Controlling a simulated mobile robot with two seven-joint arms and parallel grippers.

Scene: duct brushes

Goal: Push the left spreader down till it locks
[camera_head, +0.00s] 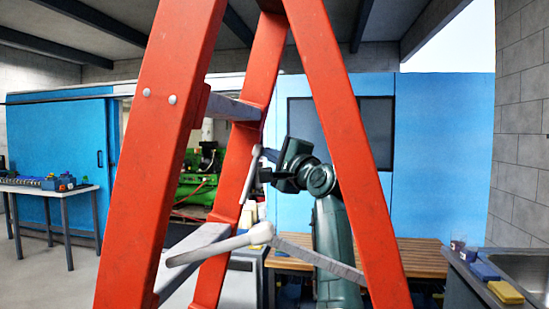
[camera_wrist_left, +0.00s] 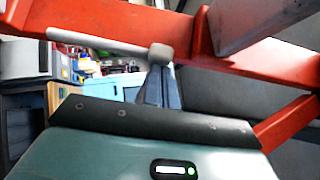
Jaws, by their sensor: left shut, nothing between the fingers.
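An orange stepladder (camera_head: 160,150) stands close in the head view. Its nearer grey spreader (camera_head: 215,246) spans the legs, bent upward at its pale middle joint (camera_head: 262,233). A second, farther spreader (camera_head: 249,178) slopes steeply up to a raised joint. I cannot tell for certain which one is the left spreader. My left gripper (camera_head: 264,174) is shut and empty, right beside the farther spreader, among the ladder legs. In the left wrist view, the shut fingers (camera_wrist_left: 161,72) point at the rounded joint of a grey spreader bar (camera_wrist_left: 105,43); contact is unclear. My right gripper is not in view.
Ladder steps (camera_head: 190,257) and orange legs hem in my left arm. Behind is a slatted wooden bench (camera_head: 415,257). A sink counter (camera_head: 465,275) with a yellow sponge (camera_head: 505,292) stands at right, a work table (camera_head: 35,188) at far left. Floor at left is clear.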

